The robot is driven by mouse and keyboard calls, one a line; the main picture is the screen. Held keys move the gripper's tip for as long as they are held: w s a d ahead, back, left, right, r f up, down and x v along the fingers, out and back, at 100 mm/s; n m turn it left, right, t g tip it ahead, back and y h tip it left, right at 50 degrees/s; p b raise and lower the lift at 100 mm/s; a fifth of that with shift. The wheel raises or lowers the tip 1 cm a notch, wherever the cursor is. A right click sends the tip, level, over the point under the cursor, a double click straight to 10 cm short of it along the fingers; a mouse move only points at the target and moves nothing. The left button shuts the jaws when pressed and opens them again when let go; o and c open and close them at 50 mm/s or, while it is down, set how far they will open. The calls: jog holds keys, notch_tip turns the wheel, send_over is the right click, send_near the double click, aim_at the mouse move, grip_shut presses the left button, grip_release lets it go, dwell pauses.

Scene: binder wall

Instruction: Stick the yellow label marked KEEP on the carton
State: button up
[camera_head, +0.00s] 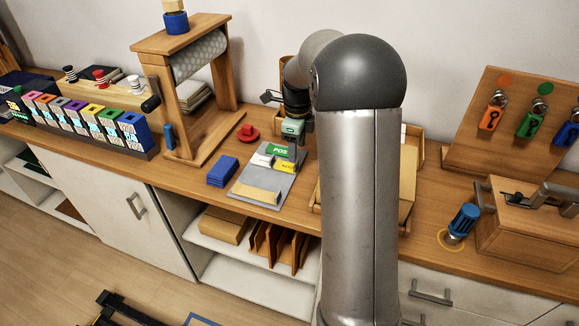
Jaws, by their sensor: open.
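The yellow label (285,167) lies on a grey board (243,187) on the counter; its lettering is too small and partly covered to read fully. A green label (279,150) and a white label (262,161) lie beside it. My gripper (295,158) is open, just above the yellow label's right end; I cannot tell if it touches. A tan, carton-like box (408,185) stands to the right, mostly hidden behind my arm. Another brown box (222,226) lies on the shelf below the counter.
A blue block (222,171) and a red stamp-like piece (247,133) sit left of the board. A wooden roll stand (209,150) rises farther left, past it a row of binders (80,120). A wooden toolbox (525,235) and blue-capped jar (462,222) stand right.

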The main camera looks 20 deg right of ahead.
aim_at(287, 164)
jog(key=shift+a+f+p, duration=0.1)
jog(key=shift+f+p, duration=0.25)
jog(key=shift+f, duration=2.6)
jog(key=c, duration=0.9)
